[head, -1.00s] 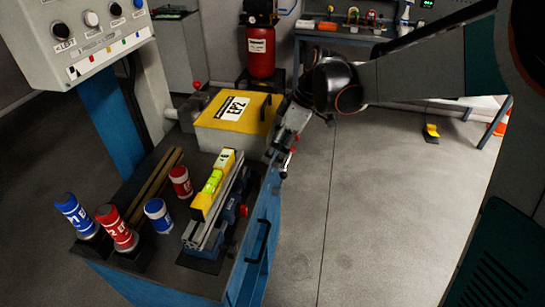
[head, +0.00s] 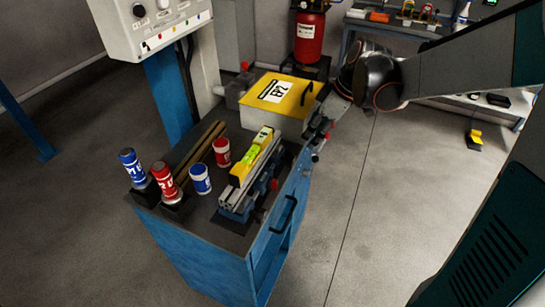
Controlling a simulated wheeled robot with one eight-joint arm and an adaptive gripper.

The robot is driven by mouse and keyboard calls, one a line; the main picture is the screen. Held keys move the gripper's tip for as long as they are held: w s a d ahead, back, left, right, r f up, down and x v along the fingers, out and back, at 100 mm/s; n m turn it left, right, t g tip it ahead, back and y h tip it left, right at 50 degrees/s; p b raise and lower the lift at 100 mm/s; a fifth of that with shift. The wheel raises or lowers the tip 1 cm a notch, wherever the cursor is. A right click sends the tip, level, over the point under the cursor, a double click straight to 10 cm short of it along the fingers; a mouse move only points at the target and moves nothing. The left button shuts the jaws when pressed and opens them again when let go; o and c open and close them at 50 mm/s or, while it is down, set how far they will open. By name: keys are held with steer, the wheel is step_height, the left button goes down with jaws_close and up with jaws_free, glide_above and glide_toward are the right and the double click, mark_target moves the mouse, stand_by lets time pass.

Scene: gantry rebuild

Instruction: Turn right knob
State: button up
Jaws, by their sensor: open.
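A pale control panel (head: 150,25) is at the upper left on a blue post and is cut off by the top edge. A black knob (head: 138,10) sits on its left part and a white knob (head: 163,4) to the right of it. The rightmost part of the knob row is cut off, so I cannot tell which is the right knob. My gripper (head: 318,138) is open, seen from afar, beside the right edge of the blue cart and well to the right of and below the panel. It holds nothing that I can see.
The blue cart (head: 200,262) carries a yellow-topped box (head: 278,92), a yellow level (head: 250,155) on a vise, and several red and blue cans. A red cylinder (head: 309,38) stands behind. The floor (head: 390,220) to the right of the cart is clear.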

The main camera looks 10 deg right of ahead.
mark_target(294, 157)
steer(key=b+x, duration=0.4)
steer(key=x, duration=0.9)
steer(key=shift+f+b, duration=0.4)
steer(key=shift+f, duration=0.05)
steer(key=c, duration=1.1)
